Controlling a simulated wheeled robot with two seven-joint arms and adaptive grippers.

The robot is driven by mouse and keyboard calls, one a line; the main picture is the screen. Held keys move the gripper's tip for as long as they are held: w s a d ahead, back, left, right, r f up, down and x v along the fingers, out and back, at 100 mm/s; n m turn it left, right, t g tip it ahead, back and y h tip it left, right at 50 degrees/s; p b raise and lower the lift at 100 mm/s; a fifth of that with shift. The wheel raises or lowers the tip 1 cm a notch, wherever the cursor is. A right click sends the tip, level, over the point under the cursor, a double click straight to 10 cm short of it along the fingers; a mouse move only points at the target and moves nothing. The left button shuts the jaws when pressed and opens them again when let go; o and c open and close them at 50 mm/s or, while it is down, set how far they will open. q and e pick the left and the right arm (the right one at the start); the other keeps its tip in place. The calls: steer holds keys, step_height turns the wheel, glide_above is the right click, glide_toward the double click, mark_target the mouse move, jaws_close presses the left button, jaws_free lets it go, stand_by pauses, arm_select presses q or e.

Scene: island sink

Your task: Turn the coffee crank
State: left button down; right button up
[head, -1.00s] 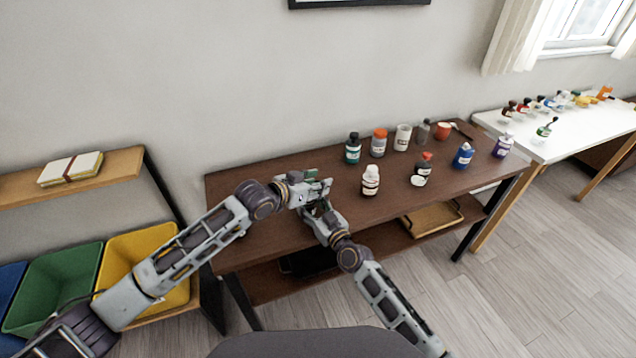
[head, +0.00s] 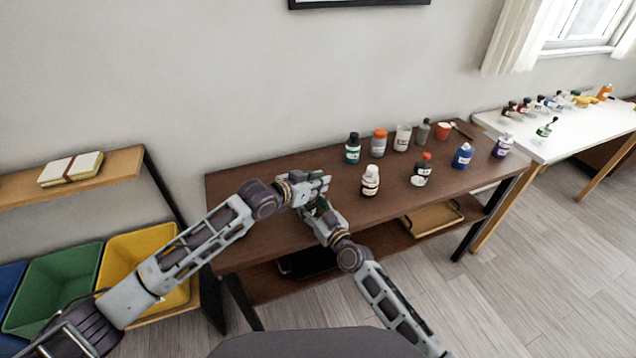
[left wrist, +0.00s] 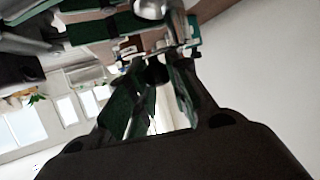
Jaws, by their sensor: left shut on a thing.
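My left gripper (head: 318,184) and my right gripper (head: 312,207) are close together above the left part of the brown table. In the left wrist view my left gripper's green-padded fingers (left wrist: 152,92) are shut on a small dark knob (left wrist: 155,72), which looks like the crank's end. A shiny metal rounded part (left wrist: 150,8), perhaps of the coffee grinder, shows beyond it, beside the green pads of my right gripper (left wrist: 98,28). The grinder's body is mostly hidden by the grippers, and I cannot tell whether the right fingers are shut on it.
The brown table (head: 275,237) holds several bottles right of my grippers; a white bottle (head: 370,182) is nearest. Yellow (head: 150,245) and green bins (head: 60,285) stand at left under a wooden shelf (head: 115,166). A white table (head: 585,130) stands at right.

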arm_select(q)
steer(key=shift+s+a+f+m+g+h, duration=0.1)
steer(key=shift+s+f+m+g+h, duration=0.15)
steer(key=shift+m+g+h, duration=0.25)
steer(key=shift+s+f+m+g+h, duration=0.15)
steer(key=shift+s+m+g+h, duration=0.15)
steer(key=shift+m+g, duration=0.3)
steer(key=shift+a+f+m+g+h, duration=0.2)
steer(key=shift+a+m+g+h, duration=0.1)
steer(key=shift+m+g, duration=0.55)
steer(key=shift+s+a+r+m+g+h, duration=0.1)
steer(key=shift+s+m+g+h, duration=0.1)
steer(key=shift+m+g, duration=0.3)
steer(key=shift+s+r+m+g+h, duration=0.1)
steer(key=shift+m+g+h, duration=0.1)
steer(key=shift+m+g, duration=0.2)
steer(key=c, duration=1.3)
jaws_free()
steer(key=shift+w, duration=0.1)
steer(key=shift+r, duration=0.15)
steer(key=shift+a+r, duration=0.3)
steer(key=shift+a, duration=0.3)
steer(key=v, duration=1)
steer(key=shift+s+a, duration=0.25)
